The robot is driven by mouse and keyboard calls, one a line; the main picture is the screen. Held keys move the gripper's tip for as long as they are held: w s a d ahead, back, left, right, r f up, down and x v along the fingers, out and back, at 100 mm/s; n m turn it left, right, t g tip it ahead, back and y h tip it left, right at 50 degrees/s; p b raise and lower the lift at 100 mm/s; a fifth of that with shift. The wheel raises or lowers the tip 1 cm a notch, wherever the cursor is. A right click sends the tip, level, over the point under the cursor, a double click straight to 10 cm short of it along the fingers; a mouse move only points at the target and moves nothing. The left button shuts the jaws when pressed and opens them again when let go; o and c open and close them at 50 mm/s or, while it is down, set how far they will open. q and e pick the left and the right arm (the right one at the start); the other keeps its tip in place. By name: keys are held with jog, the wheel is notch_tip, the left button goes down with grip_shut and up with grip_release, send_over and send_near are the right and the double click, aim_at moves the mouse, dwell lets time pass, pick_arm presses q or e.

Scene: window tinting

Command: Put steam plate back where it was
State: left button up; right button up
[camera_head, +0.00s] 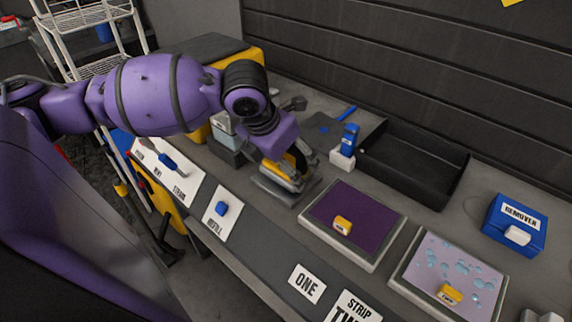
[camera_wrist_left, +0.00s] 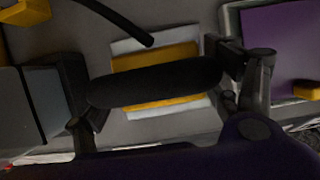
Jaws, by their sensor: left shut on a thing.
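The steam plate (camera_head: 284,181) has a silver base, a yellow body and a black handle. It is right of the grey box at the table's middle, over a flat grey pad (camera_head: 270,193); I cannot tell if it touches the pad. My left gripper (camera_head: 291,163) comes down on it from above and is shut on its handle. In the left wrist view the black handle (camera_wrist_left: 160,86) lies between the fingers, with the yellow and silver plate (camera_wrist_left: 160,57) below. My right gripper is not in view.
A purple panel (camera_head: 362,208) with a yellow block lies just right, and a spotted panel (camera_head: 470,270) farther right. A black tray (camera_head: 450,180), blue bottle (camera_head: 350,136) and blue REMOVER box (camera_head: 500,235) stand behind. A grey box (camera_head: 228,150) is close on the left. Label cards (camera_head: 307,284) line the front.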

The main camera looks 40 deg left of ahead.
pick_arm(q)
jog(key=shift+f, duration=0.4)
jog(key=o, duration=1.5)
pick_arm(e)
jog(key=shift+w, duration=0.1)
pick_arm(q)
jog(key=shift+p+v, duration=1.75)
jog(key=shift+v, duration=4.3)
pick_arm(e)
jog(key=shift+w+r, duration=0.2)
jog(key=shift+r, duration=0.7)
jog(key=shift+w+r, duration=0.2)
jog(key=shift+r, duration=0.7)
